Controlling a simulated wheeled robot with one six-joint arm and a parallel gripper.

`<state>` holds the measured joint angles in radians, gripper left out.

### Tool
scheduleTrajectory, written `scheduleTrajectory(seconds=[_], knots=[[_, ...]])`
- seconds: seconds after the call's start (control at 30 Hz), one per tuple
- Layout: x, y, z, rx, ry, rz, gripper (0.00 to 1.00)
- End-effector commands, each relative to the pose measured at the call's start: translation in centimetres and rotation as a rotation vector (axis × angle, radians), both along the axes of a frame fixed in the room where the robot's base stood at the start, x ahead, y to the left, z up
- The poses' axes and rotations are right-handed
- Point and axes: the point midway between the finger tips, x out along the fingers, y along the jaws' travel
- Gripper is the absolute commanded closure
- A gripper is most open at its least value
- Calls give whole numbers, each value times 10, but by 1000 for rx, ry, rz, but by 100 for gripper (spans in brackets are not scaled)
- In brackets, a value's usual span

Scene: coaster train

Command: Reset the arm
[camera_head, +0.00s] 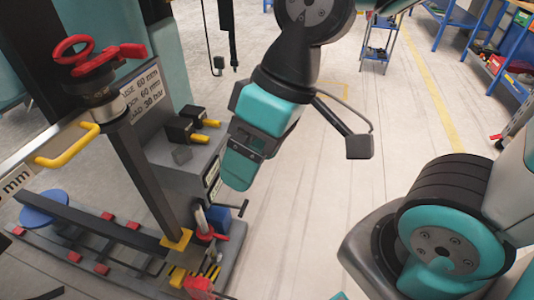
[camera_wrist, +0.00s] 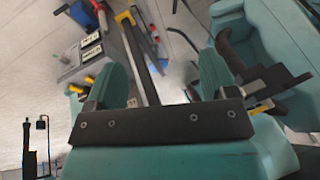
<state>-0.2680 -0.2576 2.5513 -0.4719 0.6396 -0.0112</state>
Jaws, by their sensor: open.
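My gripper (camera_head: 240,165) hangs at the centre of the head view, teal with a dark band, and points down to the left. It is just right of the grey machine base (camera_head: 165,150). In the wrist view my gripper (camera_wrist: 160,85) shows two teal fingers spread apart. No object sits between them; a dark post (camera_wrist: 141,60) shows in the gap, behind the fingers.
At left stands a fixture with a dark post (camera_head: 145,175), a red-handled clamp (camera_head: 95,60) and a yellow handle (camera_head: 68,147). Yellow-tipped black blocks (camera_head: 190,128) sit on the base. Blue shelving (camera_head: 495,70) stands far right. The floor (camera_head: 310,200) right of my gripper is clear.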

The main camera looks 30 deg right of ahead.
Motion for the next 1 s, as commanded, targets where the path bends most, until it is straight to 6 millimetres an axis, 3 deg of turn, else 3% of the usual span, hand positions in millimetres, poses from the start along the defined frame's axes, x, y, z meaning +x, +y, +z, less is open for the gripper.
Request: scheduleTrajectory(seconds=[0.13,0.43,0.57,0.73,1.0], knots=[[-17,-8,6,-34,31,18,22],[-18,-9,8,-36,36,20,22],[-18,-9,29,-36,35,21,22],[-18,-9,71,-36,35,21,22],[-18,-9,71,-36,35,21,22]])
